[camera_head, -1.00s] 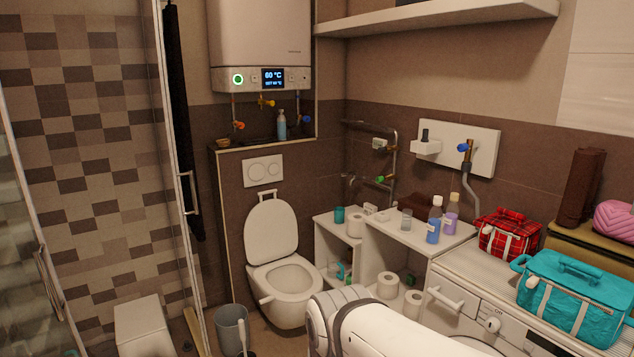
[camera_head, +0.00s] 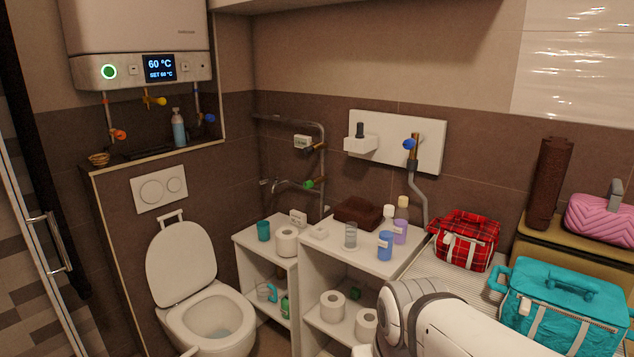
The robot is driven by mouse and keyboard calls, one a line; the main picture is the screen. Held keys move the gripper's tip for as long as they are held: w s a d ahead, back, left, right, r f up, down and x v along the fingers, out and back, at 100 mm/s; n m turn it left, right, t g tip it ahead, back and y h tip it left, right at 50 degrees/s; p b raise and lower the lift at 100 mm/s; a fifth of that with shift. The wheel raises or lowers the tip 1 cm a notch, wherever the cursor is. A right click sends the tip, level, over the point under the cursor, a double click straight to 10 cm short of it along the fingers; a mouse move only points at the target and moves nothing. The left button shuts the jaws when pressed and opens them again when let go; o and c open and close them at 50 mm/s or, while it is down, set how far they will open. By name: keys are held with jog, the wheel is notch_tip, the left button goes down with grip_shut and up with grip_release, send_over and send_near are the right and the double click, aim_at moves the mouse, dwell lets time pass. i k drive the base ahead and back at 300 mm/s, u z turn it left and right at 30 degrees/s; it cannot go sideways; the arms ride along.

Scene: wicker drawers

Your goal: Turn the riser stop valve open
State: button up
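Several small coloured valves show; I cannot tell by sight which one is the riser stop valve. A green-handled valve (camera_head: 314,183) and a brass valve with a dark handle (camera_head: 316,148) sit on the pipework in the corner. A blue-handled valve (camera_head: 409,144) is on the white wall panel, with a grey hose below it. Under the boiler are a red-orange valve (camera_head: 118,134), a yellow valve (camera_head: 156,101) and a blue valve (camera_head: 207,118). My white arm shows at the bottom right, well apart from all of them. My gripper is out of the picture.
A white shelf unit (camera_head: 318,262) with bottles, a glass and paper rolls stands below the corner pipes. The toilet (camera_head: 182,262) is to its left. A red plaid bag (camera_head: 464,240) and a teal bag (camera_head: 566,305) stand at the right. The boiler (camera_head: 140,40) hangs upper left.

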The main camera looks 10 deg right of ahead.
aim_at(307, 184)
jog(key=u, duration=0.05)
jog(key=i, duration=1.45)
jog(key=u, duration=0.8)
